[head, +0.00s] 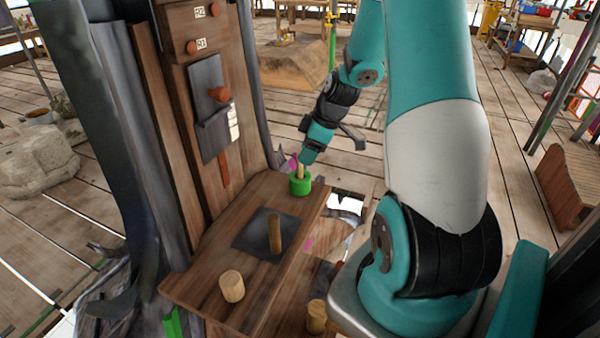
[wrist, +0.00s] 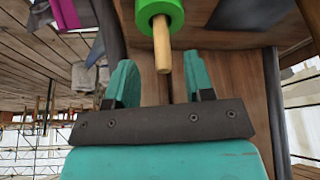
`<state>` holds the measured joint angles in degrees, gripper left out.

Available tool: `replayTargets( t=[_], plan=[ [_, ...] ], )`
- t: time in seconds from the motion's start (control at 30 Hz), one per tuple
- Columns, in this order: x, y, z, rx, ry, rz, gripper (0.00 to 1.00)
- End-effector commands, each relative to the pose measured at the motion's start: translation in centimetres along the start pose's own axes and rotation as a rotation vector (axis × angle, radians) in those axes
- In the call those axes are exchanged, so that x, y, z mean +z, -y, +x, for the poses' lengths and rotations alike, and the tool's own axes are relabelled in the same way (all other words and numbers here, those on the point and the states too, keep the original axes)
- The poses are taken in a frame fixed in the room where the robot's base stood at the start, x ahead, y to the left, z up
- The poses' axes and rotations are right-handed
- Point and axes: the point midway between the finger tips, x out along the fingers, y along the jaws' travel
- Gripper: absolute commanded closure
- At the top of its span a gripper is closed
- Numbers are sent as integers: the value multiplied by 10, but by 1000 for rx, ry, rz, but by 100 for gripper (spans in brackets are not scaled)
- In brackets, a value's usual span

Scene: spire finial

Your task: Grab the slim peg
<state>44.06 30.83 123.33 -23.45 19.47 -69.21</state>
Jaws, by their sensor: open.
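A slim light-wood peg (head: 300,171) stands upright in a green collar (head: 300,185) at the far end of the wooden shelf. In the wrist view the peg (wrist: 162,50) sticks out of the green collar (wrist: 160,12), its free end between my fingers. My gripper (head: 306,158) is at the peg's top; in the wrist view its two teal fingers (wrist: 160,74) are apart, with a gap visible on both sides of the peg. Another slim, darker peg (head: 275,232) stands on a dark square plate (head: 252,237) in mid-shelf.
A short thick wooden peg (head: 231,286) stands at the shelf's near left, and another (head: 317,316) is at the near right, beside my arm. A wooden upright panel (head: 182,70) with knobs rises behind the shelf's left side.

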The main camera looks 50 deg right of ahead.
Motion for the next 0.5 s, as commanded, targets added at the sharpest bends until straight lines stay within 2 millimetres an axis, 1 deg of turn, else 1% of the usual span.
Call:
replayTargets(
  t=[0.13,0.27,0.37,0.5],
  plan=[
    [-3,1,11,-3,1,-1,52],
    [-8,3,31,-4,2,-1,52],
    [-8,3,45,-2,1,1,52],
    [-8,3,54,0,1,1,52]
  ],
)
